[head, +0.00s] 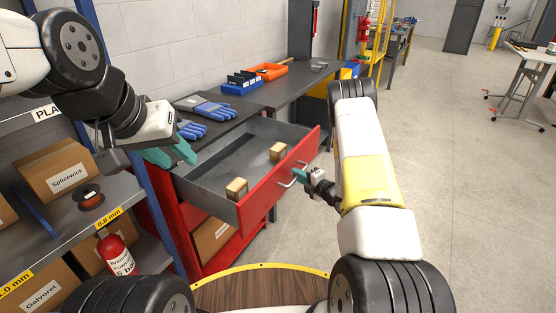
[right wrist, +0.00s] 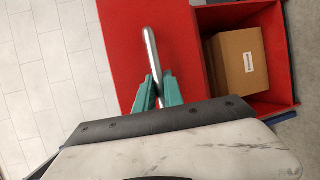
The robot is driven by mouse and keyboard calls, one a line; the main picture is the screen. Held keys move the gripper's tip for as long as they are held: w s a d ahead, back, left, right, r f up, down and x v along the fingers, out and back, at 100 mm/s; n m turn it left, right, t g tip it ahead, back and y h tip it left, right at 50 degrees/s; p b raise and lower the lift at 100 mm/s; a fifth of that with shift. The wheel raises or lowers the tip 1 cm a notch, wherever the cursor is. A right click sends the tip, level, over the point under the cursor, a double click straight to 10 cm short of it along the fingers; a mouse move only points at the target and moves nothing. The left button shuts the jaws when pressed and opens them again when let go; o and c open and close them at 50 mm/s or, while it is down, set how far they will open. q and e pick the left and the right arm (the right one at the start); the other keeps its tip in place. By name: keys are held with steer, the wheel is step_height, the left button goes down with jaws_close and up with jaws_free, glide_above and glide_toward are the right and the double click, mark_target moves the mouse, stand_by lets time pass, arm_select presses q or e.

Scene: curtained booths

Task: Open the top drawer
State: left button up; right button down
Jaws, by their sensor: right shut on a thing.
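The top drawer (head: 262,197) of a red cabinet is pulled well out, and its grey inside shows two small wooden-looking blocks. Its metal bar handle (head: 291,177) is on the red front. My right gripper (head: 301,175) is at this handle; in the right wrist view its teal fingers (right wrist: 158,92) are shut on the handle (right wrist: 152,55). My left gripper (head: 180,154) is raised at the left, over the drawer's back left corner. Its teal fingers are partly seen, and the gap between them is not clear.
Blue gloves (head: 207,108) lie on the dark top behind the drawer. A lower opening holds a cardboard box (head: 212,238). Shelves with boxes (head: 62,170) and a red extinguisher (head: 115,252) stand at the left. The floor (head: 470,200) at the right is clear.

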steer(key=s+d, duration=0.3)
steer(key=d, duration=0.2)
steer(key=shift+s, duration=0.25)
steer(key=c, duration=1.5)
jaws_free()
steer(key=shift+o, duration=0.2)
steer(key=v, duration=0.7)
steer(key=shift+s, duration=0.3)
steer(key=shift+d+r, duration=0.1)
